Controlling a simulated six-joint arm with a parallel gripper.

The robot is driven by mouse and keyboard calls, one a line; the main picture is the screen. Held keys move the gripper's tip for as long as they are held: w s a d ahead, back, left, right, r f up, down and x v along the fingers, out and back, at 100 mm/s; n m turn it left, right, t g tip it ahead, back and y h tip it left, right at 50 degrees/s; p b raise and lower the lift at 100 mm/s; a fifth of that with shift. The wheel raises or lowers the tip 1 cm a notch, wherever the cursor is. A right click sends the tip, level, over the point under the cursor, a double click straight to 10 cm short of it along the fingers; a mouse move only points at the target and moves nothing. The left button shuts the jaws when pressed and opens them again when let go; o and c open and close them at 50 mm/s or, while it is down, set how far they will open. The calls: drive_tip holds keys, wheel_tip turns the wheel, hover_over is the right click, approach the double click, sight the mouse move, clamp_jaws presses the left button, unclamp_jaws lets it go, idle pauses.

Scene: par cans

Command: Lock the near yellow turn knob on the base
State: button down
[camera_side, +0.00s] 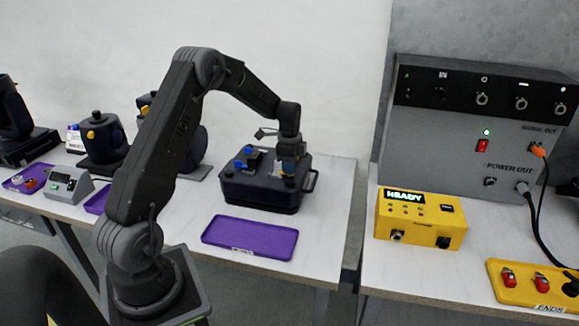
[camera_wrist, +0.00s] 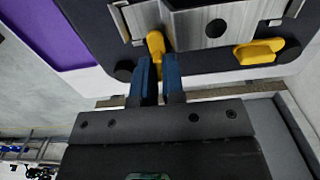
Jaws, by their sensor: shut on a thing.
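The dark base (camera_side: 262,184) sits on the white table in the side view, with a handle at its right end. In the wrist view the base (camera_wrist: 205,67) shows a metal plate (camera_wrist: 195,30) and two yellow turn knobs. One yellow knob (camera_wrist: 156,44) is upright in the picture, between the tips of my gripper's blue fingers (camera_wrist: 159,75). The fingers are shut on this knob. The other yellow knob (camera_wrist: 259,52) lies sideways to the right, clear of the fingers. In the side view my gripper (camera_side: 289,176) is over the base's right part and hides the knob there.
An empty purple tray (camera_side: 250,238) lies in front of the base; part of it shows in the wrist view. A yellow READY box (camera_side: 420,218) and a grey power unit (camera_side: 470,130) stand on the right table. Dark lamp bodies (camera_side: 102,140) stand at the left.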

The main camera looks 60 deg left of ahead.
drive_tip(key=shift+r, duration=0.1)
idle(0.3)
drive_tip(key=c, duration=1.5)
unclamp_jaws()
wheel_tip(320, 180, up, 14)
drive_tip(key=shift+d, duration=0.1)
drive_tip(key=s+d+r+n+t, duration=0.15)
drive_tip(key=s+d+r, duration=0.25)
drive_tip(key=d, duration=0.4)
drive_tip(key=s+d+r+n+t, duration=0.15)
drive_tip(key=s+d+r, duration=0.25)
drive_tip(key=d, duration=0.4)
drive_tip(key=s+d+f+n+t, duration=0.1)
drive_tip(key=s+d+n, duration=0.2)
drive_tip(key=s+d, duration=0.2)
drive_tip(key=s+d+f+n+t, duration=0.1)
drive_tip(key=s+d+n, duration=0.2)
drive_tip(key=s+d, duration=0.3)
drive_tip(key=s, duration=0.5)
drive_tip(key=shift+d+f+t, duration=0.25)
drive_tip(key=shift+t, duration=0.05)
